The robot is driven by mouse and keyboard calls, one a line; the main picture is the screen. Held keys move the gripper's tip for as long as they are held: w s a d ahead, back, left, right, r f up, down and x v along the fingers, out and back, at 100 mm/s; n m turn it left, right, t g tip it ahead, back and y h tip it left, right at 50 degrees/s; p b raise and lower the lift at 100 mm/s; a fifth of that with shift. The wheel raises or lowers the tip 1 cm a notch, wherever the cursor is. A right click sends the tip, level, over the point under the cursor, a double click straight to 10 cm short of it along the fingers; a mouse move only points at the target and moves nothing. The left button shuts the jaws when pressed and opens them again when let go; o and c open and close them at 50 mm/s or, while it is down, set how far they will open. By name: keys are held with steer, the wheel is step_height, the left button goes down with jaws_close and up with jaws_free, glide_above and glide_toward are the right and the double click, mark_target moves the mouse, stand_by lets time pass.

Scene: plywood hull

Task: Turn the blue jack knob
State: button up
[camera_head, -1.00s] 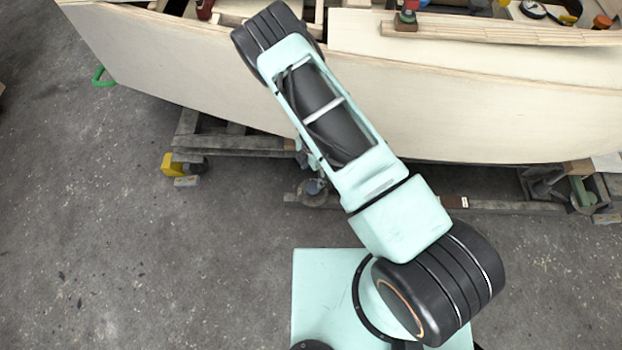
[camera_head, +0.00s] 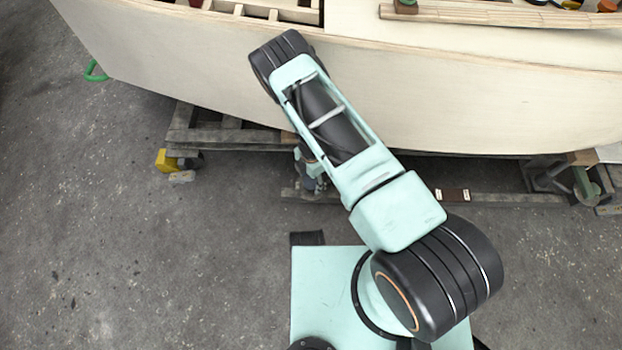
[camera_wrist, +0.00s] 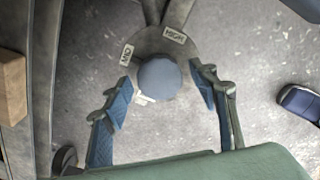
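The blue jack knob (camera_wrist: 159,79) is a round, dull blue cap, seen from above in the wrist view. It sits on a grey round plate (camera_wrist: 150,45) with labels reading MID and HIGH; another label is partly hidden by the knob. My gripper (camera_wrist: 162,82) is open, with one blue-padded finger left of the knob and one right of it. Gaps show between the pads and the knob, and I cannot tell how far down the fingers reach. In the head view my arm hides most of the gripper and the knob cannot be made out.
The plywood hull (camera_head: 440,105) stands above on a grey wooden cradle (camera_head: 235,140). A wooden block (camera_wrist: 12,88) and grey beams are close on the left in the wrist view. A yellow caster piece (camera_head: 166,160) stands at left.

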steer(key=c, duration=1)
steer(key=n, duration=0.4)
steer(key=shift+b, duration=0.4)
steer(key=n, duration=0.4)
steer(key=shift+n, duration=0.3)
steer(key=n, duration=0.9)
steer(key=shift+n, duration=0.3)
